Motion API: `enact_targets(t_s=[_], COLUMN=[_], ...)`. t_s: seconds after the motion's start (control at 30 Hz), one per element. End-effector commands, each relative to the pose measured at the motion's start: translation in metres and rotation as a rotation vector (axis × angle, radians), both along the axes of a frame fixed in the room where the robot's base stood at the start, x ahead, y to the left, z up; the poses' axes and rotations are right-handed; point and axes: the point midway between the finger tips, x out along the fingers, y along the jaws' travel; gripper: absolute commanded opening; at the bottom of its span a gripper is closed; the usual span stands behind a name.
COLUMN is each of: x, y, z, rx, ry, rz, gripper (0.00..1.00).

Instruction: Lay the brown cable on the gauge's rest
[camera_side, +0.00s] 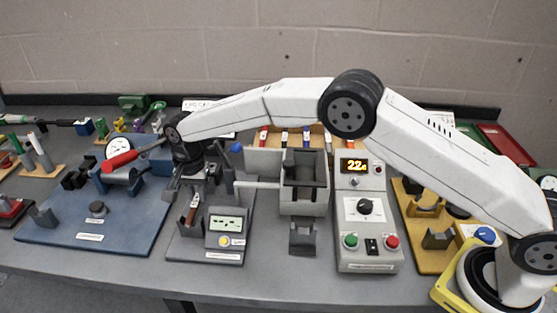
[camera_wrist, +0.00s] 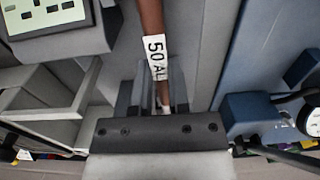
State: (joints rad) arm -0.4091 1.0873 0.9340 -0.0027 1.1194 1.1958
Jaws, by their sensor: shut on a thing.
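The brown cable (camera_wrist: 150,14) carries a white tag reading "50 AL" in the wrist view. My gripper (camera_wrist: 152,92) is shut on the cable near the tag. In the side view my gripper (camera_side: 190,184) is low over the grey gauge base, and a short brown length of the cable (camera_side: 194,203) shows below it. The gauge (camera_side: 225,226) is a grey box with a pale green display, just right of the cable; its corner shows in the wrist view (camera_wrist: 75,40). I cannot tell whether the cable touches the rest, which is mostly hidden.
A blue fixture (camera_side: 130,215) with a dial and a red-handled tool stands left of the gauge. A grey open box (camera_side: 262,163) and a control unit (camera_side: 367,225) reading about 22 stand to the right. A yellow fixture (camera_side: 423,215) is farther right.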

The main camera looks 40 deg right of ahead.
Motion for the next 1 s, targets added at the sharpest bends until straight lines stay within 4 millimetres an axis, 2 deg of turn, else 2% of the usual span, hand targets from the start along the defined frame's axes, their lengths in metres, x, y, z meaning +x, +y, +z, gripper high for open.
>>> enact_targets(t_s=[0.33, 0.37, 0.4, 0.47, 0.8, 1.0], x=[0.0, 0.0001, 0.0, 0.0, 0.0, 0.0004], y=[0.0, 0.0001, 0.0, 0.0, 0.0, 0.0002], z=[-0.0031, -0.003, -0.003, -0.003, -0.0025, 0.0045], rx=[0.0, 0.0, 0.0, 0.0, 0.0, 0.001], ry=[0.0, 0.0, 0.0, 0.0, 0.0, -0.002], rz=[0.0, 0.0, 0.0, 0.0, 0.0, 0.0], gripper=[0.0, 0.3, 0.43, 0.62, 0.62, 0.62])
